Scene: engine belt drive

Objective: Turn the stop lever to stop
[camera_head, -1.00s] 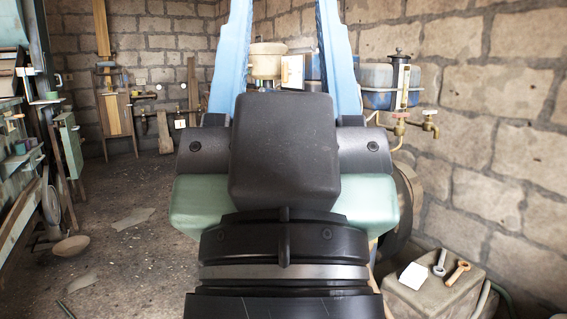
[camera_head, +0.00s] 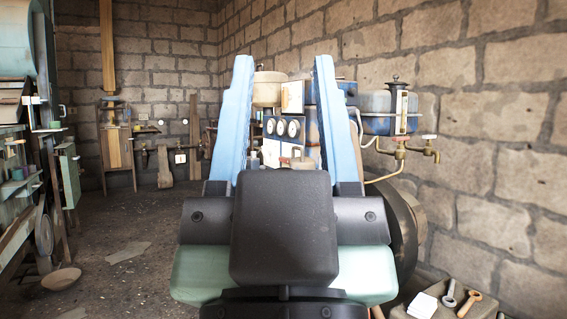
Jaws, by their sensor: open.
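My gripper (camera_head: 283,62) is open, its two blue fingers pointing up and forward with a wide gap between them. Nothing is held in it. Through the gap I see part of the engine: a blue panel with two round gauges (camera_head: 287,128), a white placard (camera_head: 292,97) above and a cream tank (camera_head: 268,90). The fingers appear in front of the engine; I cannot tell how far short of it they are. The stop lever cannot be made out; my gripper body hides the lower part of the engine.
A blue tank (camera_head: 376,101) with brass taps (camera_head: 424,150) stands right of the fingers, by the stone wall (camera_head: 480,120). A dark wheel (camera_head: 407,225) is below it. Spanners (camera_head: 470,303) lie on a block at lower right. Shelves (camera_head: 20,180) line the left; the floor between (camera_head: 110,230) is mostly clear.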

